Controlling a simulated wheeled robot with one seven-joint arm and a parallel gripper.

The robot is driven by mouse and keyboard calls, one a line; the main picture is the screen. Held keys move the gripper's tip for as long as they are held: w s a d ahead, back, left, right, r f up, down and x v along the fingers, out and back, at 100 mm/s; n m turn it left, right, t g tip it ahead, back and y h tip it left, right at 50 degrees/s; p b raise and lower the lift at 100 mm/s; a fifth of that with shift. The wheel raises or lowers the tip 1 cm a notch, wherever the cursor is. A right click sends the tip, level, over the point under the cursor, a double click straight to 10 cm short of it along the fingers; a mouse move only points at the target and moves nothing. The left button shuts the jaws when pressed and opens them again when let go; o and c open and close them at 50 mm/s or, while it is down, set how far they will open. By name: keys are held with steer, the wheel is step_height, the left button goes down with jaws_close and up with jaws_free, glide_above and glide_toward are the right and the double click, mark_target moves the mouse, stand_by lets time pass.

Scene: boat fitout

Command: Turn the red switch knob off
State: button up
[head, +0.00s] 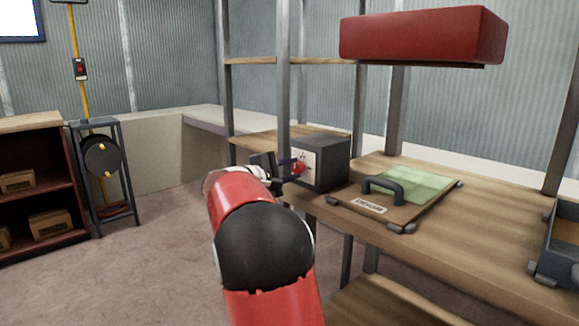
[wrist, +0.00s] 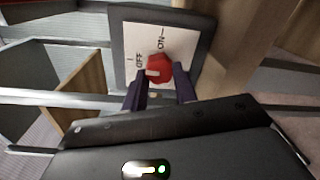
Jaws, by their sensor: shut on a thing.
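The red switch knob (head: 298,168) sits on the white face of a dark box (head: 327,163) on the wooden shelf. In the wrist view the knob (wrist: 158,69) stands on a white plate (wrist: 184,47) marked OFF and ON. A pale mark shows on its lower left side; I cannot tell exactly which label it points to. My gripper (head: 281,167) reaches the box face from the left. In the wrist view my gripper's dark fingers (wrist: 160,88) are on either side of the knob, shut on it. The fingertips are partly hidden.
A clipboard-like panel with a black handle (head: 383,188) and green sheet lies right of the box. A grey post (head: 284,75) stands close by the box. A red block (head: 420,36) is overhead. The floor (head: 150,265) at left is clear.

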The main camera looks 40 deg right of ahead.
steer(key=shift+f+n, duration=0.1)
steer(key=shift+n, duration=0.2)
stand_by(0.4)
steer(key=o, duration=1)
steer(key=a, duration=0.7)
steer(key=shift+s+a+r+b, duration=0.2)
steer(key=shift+s+a+b, duration=0.1)
steer(key=shift+a+b, duration=0.1)
